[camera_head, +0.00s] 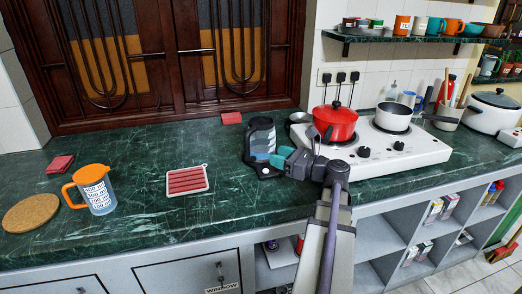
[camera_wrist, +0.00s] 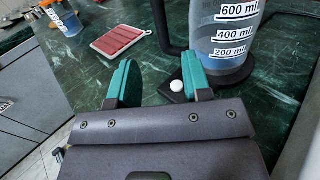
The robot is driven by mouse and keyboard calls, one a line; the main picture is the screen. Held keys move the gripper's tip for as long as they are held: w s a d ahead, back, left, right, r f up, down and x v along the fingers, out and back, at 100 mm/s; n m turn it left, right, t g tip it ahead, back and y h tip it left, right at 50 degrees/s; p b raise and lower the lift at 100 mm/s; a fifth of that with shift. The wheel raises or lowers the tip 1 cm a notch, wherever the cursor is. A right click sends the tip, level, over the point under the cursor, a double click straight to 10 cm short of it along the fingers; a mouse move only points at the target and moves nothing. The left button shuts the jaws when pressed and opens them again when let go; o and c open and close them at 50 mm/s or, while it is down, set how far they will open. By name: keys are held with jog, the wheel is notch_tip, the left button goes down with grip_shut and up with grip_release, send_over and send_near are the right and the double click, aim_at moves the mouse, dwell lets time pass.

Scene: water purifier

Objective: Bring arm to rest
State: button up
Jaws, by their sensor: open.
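The water purifier (camera_head: 260,136) is a dark upright unit with a clear container, standing on the green counter (camera_head: 140,150). In the wrist view its container (camera_wrist: 226,38) has white volume marks and bluish contents. A white button (camera_wrist: 176,86) shows on its dark base, between my fingers in the picture. My gripper (camera_head: 283,157) is at the unit's right front in the head view. In the wrist view my gripper (camera_wrist: 161,80) has its teal fingers spread, with nothing held between them. Whether the right finger touches the base I cannot tell.
An orange-lidded jug (camera_head: 96,190), a cork mat (camera_head: 30,213) and a red trivet (camera_head: 187,180) lie to the left. A white stove (camera_head: 400,148) with a red pot (camera_head: 336,122) and a white pan (camera_head: 393,117) stands close right. Counter between jug and trivet is clear.

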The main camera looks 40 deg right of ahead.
jog(key=w+a+n+g+p, duration=0.2)
jog(key=a+n+g+p, duration=0.2)
jog(key=a, duration=0.4)
jog(key=w+a+n+g+y+p, duration=0.1)
jog(key=w+a+n+g+p, duration=0.1)
jog(key=a+n, duration=0.5)
jog(key=w+a+n+g+y+p, duration=0.1)
jog(key=a+n+g+p, duration=0.4)
jog(key=a, duration=0.5)
jog(key=shift+w+a+f+n+g+p, duration=0.35)
jog(key=shift+w+n+g, duration=0.1)
jog(key=shift+n, duration=0.25)
jog(key=a+n+p, duration=0.1)
jog(key=s+a+n+g+h, duration=0.1)
jog(key=a+n, duration=0.1)
jog(key=a+n+g+p, duration=0.1)
jog(key=a+n, duration=0.1)
jog(key=shift+s+g+h+p, duration=0.25)
jog(key=shift+h+p, duration=0.05)
jog(key=shift+h, duration=0.1)
jog(key=s+a+r+n+g+h+p, duration=0.1)
jog(key=a+n+h, duration=0.4)
jog(key=n, duration=0.5)
jog(key=s+a+g+p, duration=0.1)
jog(key=s+p, duration=0.1)
jog(key=shift+s+a+r+g+p, duration=0.2)
jog(key=shift+s+g+p, duration=0.1)
jog(key=shift+s+g, duration=0.1)
jog(key=shift+c, duration=0.3)
